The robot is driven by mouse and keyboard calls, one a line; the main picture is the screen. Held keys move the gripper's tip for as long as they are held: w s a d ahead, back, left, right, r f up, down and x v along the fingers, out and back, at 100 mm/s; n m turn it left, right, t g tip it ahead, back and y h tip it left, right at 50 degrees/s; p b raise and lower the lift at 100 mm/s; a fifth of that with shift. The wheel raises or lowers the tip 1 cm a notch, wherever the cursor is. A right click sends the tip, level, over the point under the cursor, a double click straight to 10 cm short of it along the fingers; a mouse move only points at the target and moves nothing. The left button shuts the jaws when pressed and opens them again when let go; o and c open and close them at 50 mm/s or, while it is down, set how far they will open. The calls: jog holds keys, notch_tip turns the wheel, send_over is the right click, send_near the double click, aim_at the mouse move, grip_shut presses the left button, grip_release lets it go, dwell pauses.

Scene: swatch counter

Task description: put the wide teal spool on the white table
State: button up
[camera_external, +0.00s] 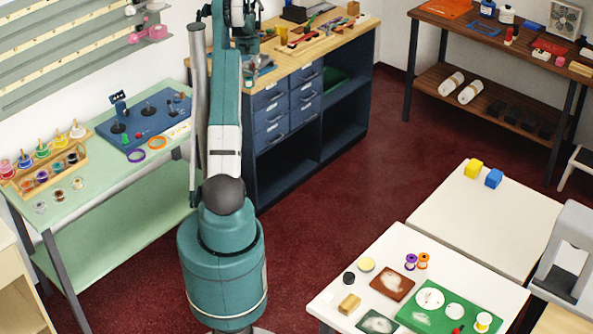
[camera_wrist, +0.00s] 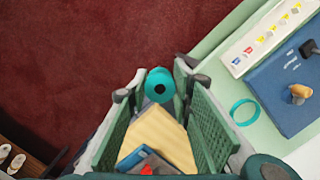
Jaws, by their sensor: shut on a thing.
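The teal spool (camera_wrist: 160,84), with a dark hole in its end, sits between the fingertips of my gripper (camera_wrist: 160,78) in the wrist view. My gripper is shut on it. In the outside view I cannot make out the spool; my arm rises by the workbench and partly leaves the top of the picture. A white table (camera_external: 500,225) stands at the right, and a nearer white tabletop (camera_external: 350,262) adjoins it. Both are far from my gripper.
The further white top holds a yellow block (camera_external: 473,169) and a blue block (camera_external: 494,178); the rest of it is bare. The nearer one is crowded with a green board (camera_external: 412,318), spools and discs. The wooden workbench (camera_external: 345,32) and green table (camera_external: 95,215) flank my arm.

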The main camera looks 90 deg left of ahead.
jog(key=s+r+n, duration=0.2)
jog(key=s+n, duration=0.1)
jog(key=s, duration=1.6)
jog(key=s+r+n, duration=0.2)
jog(key=s, duration=1.8)
jog(key=s+d+r+n, duration=0.1)
jog(key=s+d, duration=0.3)
jog(key=s, duration=0.6)
jog(key=s+d+r+n+t, duration=0.15)
jog(key=s+d, duration=0.35)
jog(key=s, duration=0.6)
jog(key=s+d+r+n, duration=0.1)
jog(key=s+d, duration=0.3)
jog(key=s, duration=0.6)
jog(key=s+d+f, duration=0.2)
jog(key=s+d, duration=0.2)
jog(key=d, duration=0.4)
jog(key=s+d+f, duration=0.2)
jog(key=s+d, duration=0.1)
jog(key=d, duration=0.4)
jog(key=w+d+f+m, duration=0.2)
jog(key=w+d+m, duration=0.2)
jog(key=w+d, duration=0.3)
jog(key=w+d+f+m+g, duration=0.1)
jog(key=w+d+f+m, duration=0.2)
jog(key=w+d, duration=0.4)
jog(key=shift+d+f+m, duration=0.3)
jog(key=shift+d+m, duration=0.35)
jog(key=shift+d, duration=0.5)
